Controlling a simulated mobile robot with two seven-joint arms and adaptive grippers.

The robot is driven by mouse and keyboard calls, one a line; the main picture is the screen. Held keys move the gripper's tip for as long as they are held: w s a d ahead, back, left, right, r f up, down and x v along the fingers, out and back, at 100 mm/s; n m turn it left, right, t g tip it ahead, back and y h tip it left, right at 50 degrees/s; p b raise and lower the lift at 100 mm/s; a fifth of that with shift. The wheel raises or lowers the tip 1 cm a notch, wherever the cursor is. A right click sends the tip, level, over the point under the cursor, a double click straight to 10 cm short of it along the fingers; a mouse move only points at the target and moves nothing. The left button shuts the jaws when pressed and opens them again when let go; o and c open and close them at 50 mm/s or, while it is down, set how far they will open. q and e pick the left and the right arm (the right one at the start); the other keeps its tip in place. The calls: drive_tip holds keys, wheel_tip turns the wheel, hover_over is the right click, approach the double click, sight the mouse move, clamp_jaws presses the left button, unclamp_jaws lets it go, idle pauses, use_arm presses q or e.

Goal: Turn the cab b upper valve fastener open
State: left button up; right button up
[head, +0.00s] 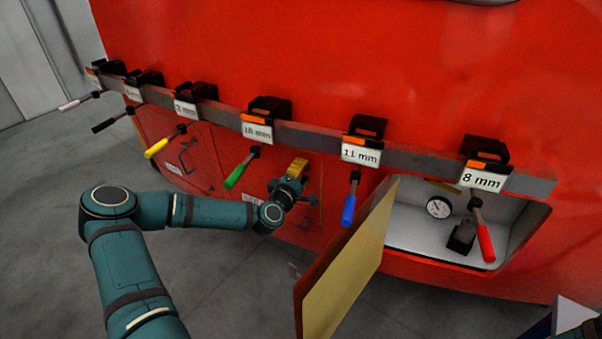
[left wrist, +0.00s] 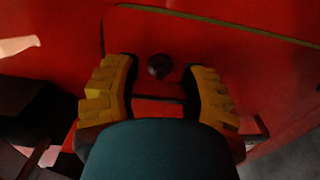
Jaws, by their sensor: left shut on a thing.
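My left gripper (head: 298,168) reaches the red train front below the tool rail, between the green and blue handled tools. In the left wrist view its two yellow ridged fingers stand on either side of a small dark round fastener (left wrist: 159,66) on a red panel. The gripper is shut on this fastener; the exact contact is dim and partly hidden by the fingers. In the head view the gripper covers the fastener. I cannot read a cab or valve label there. My right gripper does not show.
A grey rail (head: 405,158) carries several labelled tools, including a green one (head: 241,168), a blue one (head: 350,199) and a red one (head: 482,232). An open hatch door (head: 350,262) juts out right of my gripper, beside a white compartment with a gauge (head: 438,207).

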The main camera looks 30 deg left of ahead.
use_arm(q)
drive_tip(key=shift+d+f, duration=0.15)
drive_tip(key=shift+d, duration=0.1)
drive_tip(key=o, duration=1.3)
drive_tip(key=shift+w, duration=0.1)
drive_tip(key=shift+c, duration=0.2)
drive_tip(key=shift+a, duration=0.1)
drive_tip(key=shift+s, duration=0.2)
drive_tip(key=shift+s, duration=0.3)
drive_tip(key=s+d, duration=0.1)
drive_tip(key=s, duration=1)
drive_tip(key=shift+d, duration=0.15)
